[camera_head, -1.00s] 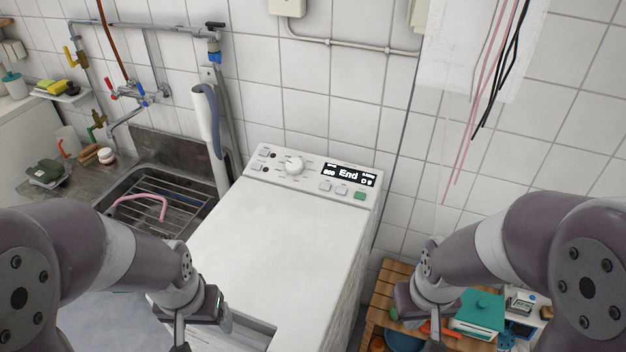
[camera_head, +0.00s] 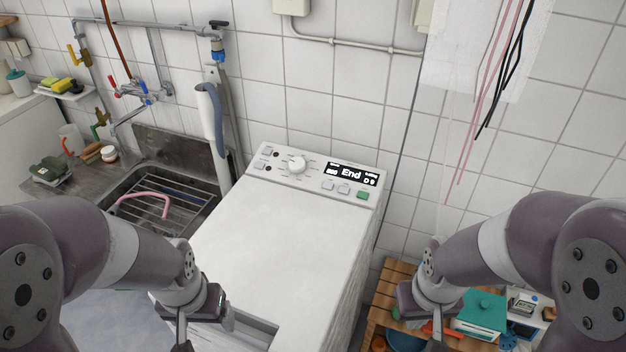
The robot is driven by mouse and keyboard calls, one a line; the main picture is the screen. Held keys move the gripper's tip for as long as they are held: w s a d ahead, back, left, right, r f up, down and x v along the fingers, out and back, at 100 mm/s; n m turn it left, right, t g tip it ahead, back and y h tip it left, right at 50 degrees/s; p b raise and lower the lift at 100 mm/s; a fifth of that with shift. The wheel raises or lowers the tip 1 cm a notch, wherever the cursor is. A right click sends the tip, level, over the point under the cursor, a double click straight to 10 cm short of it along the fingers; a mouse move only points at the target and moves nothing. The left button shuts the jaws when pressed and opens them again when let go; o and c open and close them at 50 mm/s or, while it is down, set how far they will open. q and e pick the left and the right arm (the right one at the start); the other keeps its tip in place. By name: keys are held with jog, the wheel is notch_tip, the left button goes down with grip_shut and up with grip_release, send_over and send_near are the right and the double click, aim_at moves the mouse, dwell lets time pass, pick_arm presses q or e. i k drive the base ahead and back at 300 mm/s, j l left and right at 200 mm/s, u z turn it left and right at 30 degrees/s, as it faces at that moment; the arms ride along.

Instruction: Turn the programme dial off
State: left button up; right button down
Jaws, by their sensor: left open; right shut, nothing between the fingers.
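The programme dial (camera_head: 297,164) is a round white knob on the sloped control panel at the back of the white washing machine (camera_head: 275,245). The display (camera_head: 352,174) to its right reads "End". A green button (camera_head: 362,195) and pale buttons sit below the display. My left gripper (camera_head: 186,345) is at the bottom, by the machine's front left, well short of the dial; it is open and its tips run towards the picture's lower edge. My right gripper (camera_head: 437,345) is at the bottom right, over the wooden slatted stand, apart from the machine; it is shut and empty.
A metal sink (camera_head: 150,190) with a rack and pink hose is to the left of the machine. A wooden slatted stand (camera_head: 392,278) with a teal box (camera_head: 483,308) is to the right. Pink and black cords hang at the upper right. The machine's top is clear.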

aim_at(296, 166)
jog(key=l+z, duration=0.15)
jog(key=l, duration=0.25)
jog(key=i+l+z, duration=0.2)
jog(key=l, duration=0.15)
jog(key=l+z, duration=0.15)
jog(key=l, duration=0.2)
jog(key=i+z, duration=0.1)
jog(key=i, duration=0.15)
